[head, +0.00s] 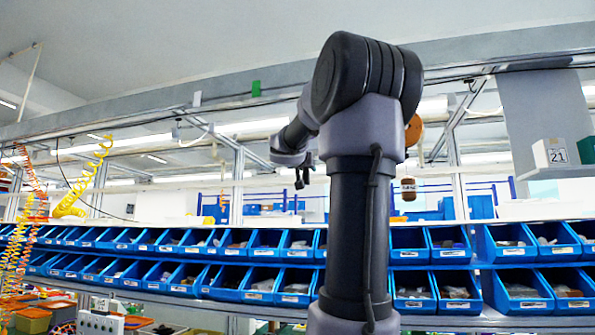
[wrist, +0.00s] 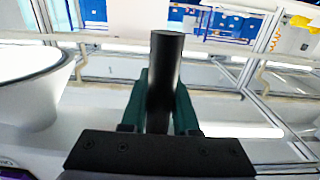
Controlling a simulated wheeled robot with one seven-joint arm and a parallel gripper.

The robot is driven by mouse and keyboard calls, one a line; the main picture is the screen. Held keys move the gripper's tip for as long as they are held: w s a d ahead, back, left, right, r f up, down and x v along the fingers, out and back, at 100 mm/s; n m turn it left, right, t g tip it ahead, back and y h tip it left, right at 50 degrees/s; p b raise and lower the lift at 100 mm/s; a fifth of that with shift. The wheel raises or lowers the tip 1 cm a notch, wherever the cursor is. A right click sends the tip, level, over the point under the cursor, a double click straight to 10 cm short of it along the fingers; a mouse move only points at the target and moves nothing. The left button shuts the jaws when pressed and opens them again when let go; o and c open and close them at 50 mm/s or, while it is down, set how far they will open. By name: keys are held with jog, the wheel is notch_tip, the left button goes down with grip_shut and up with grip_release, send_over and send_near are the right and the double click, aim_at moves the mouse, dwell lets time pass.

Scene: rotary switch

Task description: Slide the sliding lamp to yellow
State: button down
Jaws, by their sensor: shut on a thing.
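In the wrist view a black cylinder (wrist: 166,52) stands between the dark green fingers of my gripper (wrist: 161,100), one finger on each side. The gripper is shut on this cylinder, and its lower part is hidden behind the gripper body. A large white rounded, bowl-like thing (wrist: 30,85) is at the left edge, apart from the fingers; I cannot tell whether it belongs to the sliding lamp. In the head view my gripper (head: 303,180) is small and dark beyond my arm, in front of the rack frame. No yellow mark of the lamp can be made out.
Rows of blue bins (head: 262,285) fill the shelves below my arm. Yellow coiled hose (head: 72,200) hangs at the left. A small brown thing (head: 408,189) hangs right of my arm. A calendar block (head: 550,153) stands on a shelf at the right. Metal beams cross overhead.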

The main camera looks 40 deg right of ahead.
jog(key=shift+s+d+f, duration=0.1)
jog(key=shift+s+d, duration=0.05)
jog(key=shift+d, duration=0.05)
jog(key=c, duration=0.7)
grip_release()
jog(key=shift+s, duration=0.15)
jog(key=shift+a, duration=0.15)
jog(key=v, duration=1)
jog(key=shift+s+a, duration=0.15)
jog(key=shift+a, duration=0.05)
